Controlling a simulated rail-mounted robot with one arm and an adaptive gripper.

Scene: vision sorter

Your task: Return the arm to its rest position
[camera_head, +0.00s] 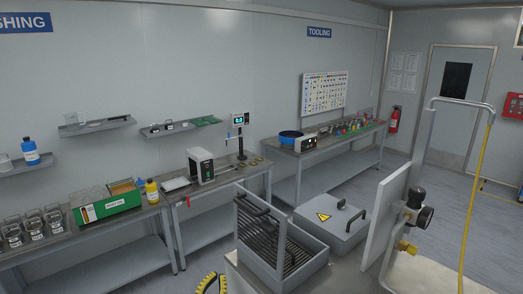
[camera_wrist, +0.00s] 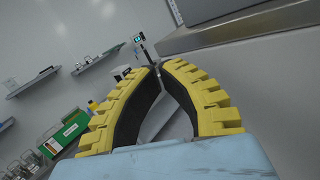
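My gripper (camera_wrist: 158,67) fills the middle of the wrist view. Its two yellow ribbed fingers with black inner pads curve together and meet at the tips. The gap lower down between them is empty, and I see nothing held. In the head view only a small yellow and black part of my gripper (camera_head: 210,283) shows at the bottom edge, in front of the workbench. The rest of the arm is hidden below the picture there. The fingers touch no object that I can see.
A grey machine with an open slatted lid (camera_head: 272,233) stands just right of my gripper. A lidded box with a warning sign (camera_head: 330,226) is behind it. A workbench (camera_head: 120,262) with a green box (camera_head: 105,205) runs along the left.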

